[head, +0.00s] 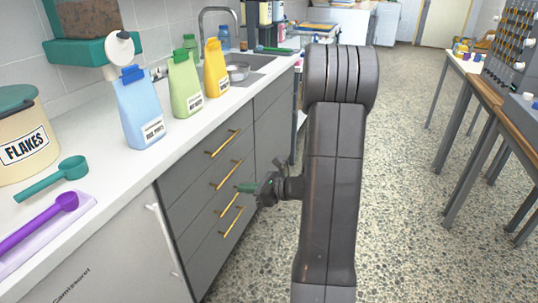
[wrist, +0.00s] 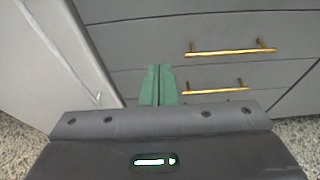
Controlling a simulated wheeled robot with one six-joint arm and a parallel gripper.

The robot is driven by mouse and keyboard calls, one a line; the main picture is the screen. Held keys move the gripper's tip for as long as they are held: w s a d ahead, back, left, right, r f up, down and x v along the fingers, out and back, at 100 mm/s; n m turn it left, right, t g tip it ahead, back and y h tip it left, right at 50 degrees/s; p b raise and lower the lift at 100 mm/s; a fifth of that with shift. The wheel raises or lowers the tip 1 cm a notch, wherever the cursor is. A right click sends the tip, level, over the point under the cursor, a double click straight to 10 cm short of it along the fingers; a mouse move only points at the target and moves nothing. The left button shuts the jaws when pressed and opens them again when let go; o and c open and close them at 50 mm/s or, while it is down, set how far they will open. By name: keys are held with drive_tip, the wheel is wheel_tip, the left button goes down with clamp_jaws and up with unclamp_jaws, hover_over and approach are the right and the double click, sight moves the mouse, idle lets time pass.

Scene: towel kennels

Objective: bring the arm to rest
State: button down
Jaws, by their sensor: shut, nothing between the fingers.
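My arm stands upright in the middle of the head view, with a dark grey link and a rounded elbow at the top. My gripper (head: 243,188) sticks out to the left of the arm, in front of the grey drawer fronts. In the wrist view its green fingers (wrist: 158,86) are together, with nothing between them. The drawers (wrist: 215,40) with gold handles lie beyond the fingers. I cannot tell how close the fingertips are to them.
The white counter (head: 190,133) runs along the left. It holds a flakes tub (head: 25,140), blue (head: 143,110), green (head: 186,85) and yellow (head: 216,70) bags, a teal scoop (head: 55,178) and a purple scoop (head: 40,222). A table (head: 485,90) stands right. Speckled floor (head: 410,200) between is clear.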

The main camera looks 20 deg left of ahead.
drive_tip(key=shift+a, duration=0.15)
drive_tip(key=b, duration=0.2)
approach(198, 185)
drive_tip(key=x, duration=0.4)
drive_tip(key=shift+s+a+r, duration=0.2)
drive_tip(key=shift+a+r, duration=0.05)
drive_tip(key=shift+a, duration=0.05)
drive_tip(key=shift+w+d, duration=0.1)
drive_tip(key=shift+d, duration=0.6)
